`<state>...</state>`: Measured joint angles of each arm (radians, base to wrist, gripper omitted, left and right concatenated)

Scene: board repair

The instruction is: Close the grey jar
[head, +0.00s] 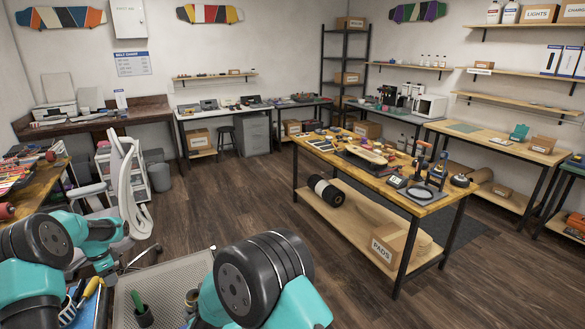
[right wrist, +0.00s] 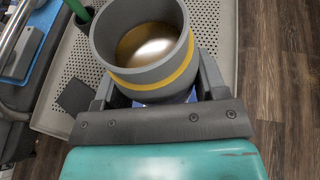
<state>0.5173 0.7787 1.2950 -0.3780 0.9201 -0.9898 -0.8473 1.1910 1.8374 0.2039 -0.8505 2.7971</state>
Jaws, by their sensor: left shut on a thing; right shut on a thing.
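The grey jar (right wrist: 142,84) is in the right wrist view, open at the top, with a yellow band and a golden inside. My right gripper (right wrist: 150,98) is shut around it; the jar stands roughly upright above the perforated tray. In the head view a small part of the jar's rim (head: 192,297) shows beside my right arm, which hides the rest. My left arm (head: 40,250) comes in at the lower left of the head view. Its fingertips and what they hold are not clear. I cannot make out a lid in either view.
The perforated grey tray (head: 165,275) lies below my arms. A dark cup with a green-handled tool (head: 140,308) stands on it, left of the jar. Blue and yellow tools (head: 88,290) are at the lower left. A white chair (head: 130,180) and a wooden workbench (head: 440,199) stand farther off.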

